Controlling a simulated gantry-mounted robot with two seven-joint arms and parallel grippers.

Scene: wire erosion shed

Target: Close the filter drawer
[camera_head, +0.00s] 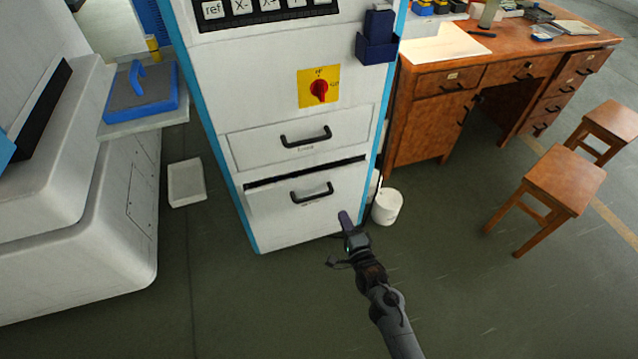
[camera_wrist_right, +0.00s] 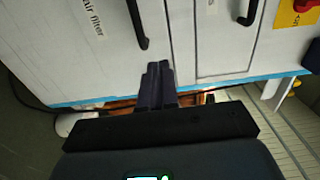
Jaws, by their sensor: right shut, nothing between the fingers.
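The filter drawer (camera_head: 275,212) is the lower drawer of the white cabinet. It stands slightly open, with a dark gap along its top edge. Its black handle (camera_head: 312,193) is at the top middle of its front. In the right wrist view the drawer front (camera_wrist_right: 75,55) shows at left with an "air filter" label. My right gripper (camera_head: 345,220) is in front of the drawer's lower right part; its closed fingers (camera_wrist_right: 158,85) are empty and point at the cabinet. Whether they touch the drawer front I cannot tell. My left gripper is not in view.
An upper drawer (camera_head: 255,148) with its own black handle sits flush above. A red rotary switch (camera_head: 319,90) is higher up. A white bucket (camera_head: 387,207) stands right of the cabinet, a white tray (camera_head: 186,183) left. A wooden desk (camera_head: 425,130) and stools are at right.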

